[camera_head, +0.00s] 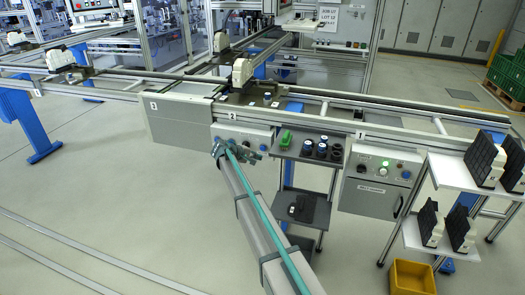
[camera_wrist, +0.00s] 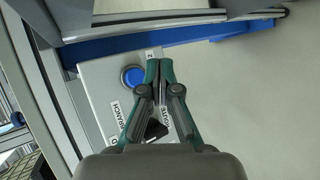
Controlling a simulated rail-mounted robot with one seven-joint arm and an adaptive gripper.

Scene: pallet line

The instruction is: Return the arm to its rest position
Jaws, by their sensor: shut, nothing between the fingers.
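My arm reaches up from the bottom of the head view, and my gripper (camera_head: 217,147) is in front of the grey control box marked 2 (camera_head: 255,134). In the wrist view my gripper (camera_wrist: 159,64) is shut, its fingertips together with nothing between them. Its fingers overlap the box face in the picture. A blue button (camera_wrist: 132,77) shows just left of the fingertips, and a black selector knob (camera_wrist: 155,129) shows between the finger linkages. Labels reading BRANCH and ROUTE are on the face. Whether the fingertips touch the box cannot be told.
A small shelf stand (camera_head: 312,160) with dark cylinders and a green part stands right of the box. Another control box (camera_head: 376,187) with a lit green button is further right. The conveyor (camera_head: 400,112) runs behind. Floor left of my arm is open.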

